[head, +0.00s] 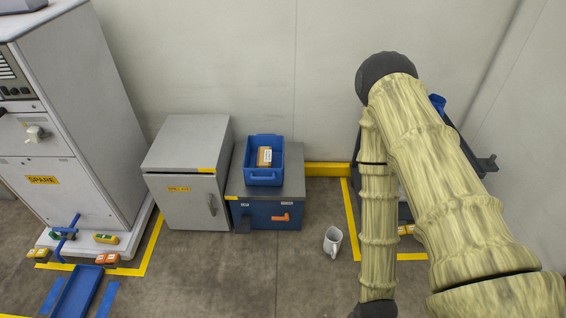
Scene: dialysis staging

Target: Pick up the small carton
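The small carton (264,156), orange-brown with a pale label, lies inside a blue bin (263,181). The bin stands on a low grey-topped blue cabinet (291,187) against the back wall. My arm rises on the right, bends at a black elbow, and comes down to the bottom edge. My gripper is not visible; the arm runs out of the frame at the bottom, well right of the carton and nearer to me.
A grey cabinet (189,175) stands left of the blue one. A tall grey machine (90,130) is at far left. A white mug (332,240) is on the floor. Blue and orange items and a blue tray (75,291) lie at lower left.

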